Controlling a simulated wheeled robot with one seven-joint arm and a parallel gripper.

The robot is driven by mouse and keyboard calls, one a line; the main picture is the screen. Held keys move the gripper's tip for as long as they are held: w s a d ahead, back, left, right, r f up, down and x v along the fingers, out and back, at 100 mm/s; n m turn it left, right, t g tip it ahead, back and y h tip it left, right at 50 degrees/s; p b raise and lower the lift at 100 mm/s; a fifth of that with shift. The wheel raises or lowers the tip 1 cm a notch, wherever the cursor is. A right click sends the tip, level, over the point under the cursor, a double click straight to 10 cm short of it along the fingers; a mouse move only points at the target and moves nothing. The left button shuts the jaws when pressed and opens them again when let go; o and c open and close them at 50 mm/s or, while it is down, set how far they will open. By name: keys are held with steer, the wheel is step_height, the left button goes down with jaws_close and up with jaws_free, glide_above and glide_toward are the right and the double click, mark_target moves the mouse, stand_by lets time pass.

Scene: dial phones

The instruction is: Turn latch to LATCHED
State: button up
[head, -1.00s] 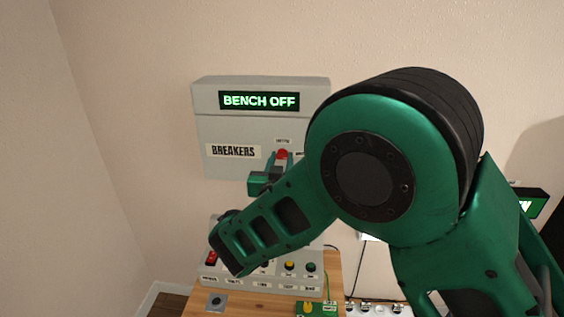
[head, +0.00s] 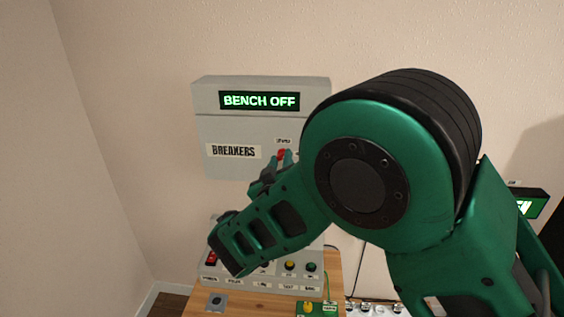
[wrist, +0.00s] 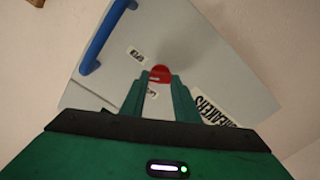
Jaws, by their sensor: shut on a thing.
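The red latch (head: 281,154) sits on the front of the grey breaker box (head: 215,130), right of the BREAKERS label. In the wrist view the latch (wrist: 160,74) shows as a red knob between my fingertips. My gripper (head: 277,160) is shut on it, and the fingers (wrist: 160,88) reach straight to the box face. Small labels stand around the latch; one reads OPEN (wrist: 137,55), and another between my fingers is too small to read. My arm hides the right part of the box in the head view.
A blue handle (wrist: 105,38) is on the box near the latch. A BENCH OFF display (head: 259,101) is at the box top. Below, a grey panel with buttons (head: 290,266) stands on a wooden table (head: 333,272). A green box (head: 316,308) is at the table front.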

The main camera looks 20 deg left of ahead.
steer(key=n, duration=0.6)
steer(key=shift+f+n, duration=0.15)
steer(key=shift+n, duration=0.15)
steer(key=n, duration=0.5)
steer(key=shift+a+f, duration=0.1)
steer(key=shift+n, duration=0.3)
steer(key=o, duration=1)
steer(key=shift+o, duration=0.2)
steer(key=v, duration=1)
steer(key=shift+s, duration=0.35)
